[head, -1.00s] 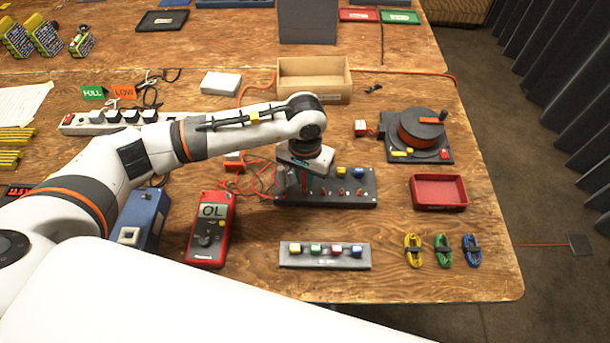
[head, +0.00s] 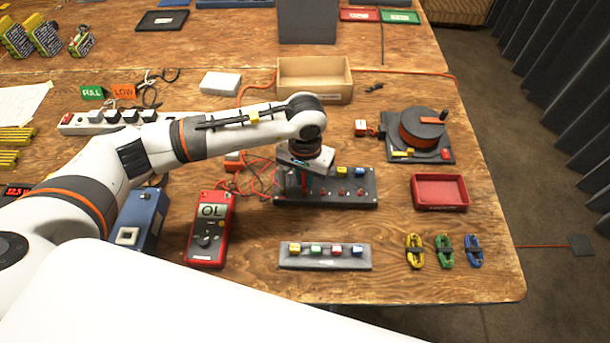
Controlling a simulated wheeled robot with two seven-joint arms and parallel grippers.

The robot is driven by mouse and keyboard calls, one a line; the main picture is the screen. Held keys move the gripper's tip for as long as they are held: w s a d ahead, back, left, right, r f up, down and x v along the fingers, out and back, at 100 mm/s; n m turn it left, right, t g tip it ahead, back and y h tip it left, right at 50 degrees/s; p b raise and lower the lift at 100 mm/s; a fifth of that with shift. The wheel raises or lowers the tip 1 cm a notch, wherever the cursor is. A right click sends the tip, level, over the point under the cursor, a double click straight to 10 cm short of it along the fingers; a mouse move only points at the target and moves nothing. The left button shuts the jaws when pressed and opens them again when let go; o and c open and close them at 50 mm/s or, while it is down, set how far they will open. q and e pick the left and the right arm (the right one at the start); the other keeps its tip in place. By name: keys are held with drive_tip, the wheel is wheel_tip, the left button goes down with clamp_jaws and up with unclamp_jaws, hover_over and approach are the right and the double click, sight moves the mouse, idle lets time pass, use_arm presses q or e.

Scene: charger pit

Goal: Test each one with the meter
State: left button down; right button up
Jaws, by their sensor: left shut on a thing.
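The red meter (head: 210,230) lies left of centre and its screen reads OL. Red leads (head: 256,178) run from near it toward the dark test board (head: 350,198). The board carries a yellow and a blue block at its back and several small copper-coloured parts along its front. My left gripper (head: 304,186) points down over the board's left part. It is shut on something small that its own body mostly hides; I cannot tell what. A grey strip (head: 325,263) in front holds yellow, green, red and blue blocks in a row. My right gripper is not in view.
A red tray (head: 440,205) and yellow, green and blue cable bundles (head: 445,252) are at the right. A reel (head: 420,130) and an open wooden box (head: 314,93) stand behind. A blue box (head: 150,212) stands left of the meter. The front right table edge is clear.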

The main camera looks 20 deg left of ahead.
use_arm(q)
drive_tip(key=shift+f, duration=0.1)
idle(0.3)
drive_tip(key=c, duration=1)
unclamp_jaws()
drive_tip(key=shift+r+p, duration=1.4)
drive_tip(key=shift+r, duration=2.35)
drive_tip(key=shift+s, duration=0.1)
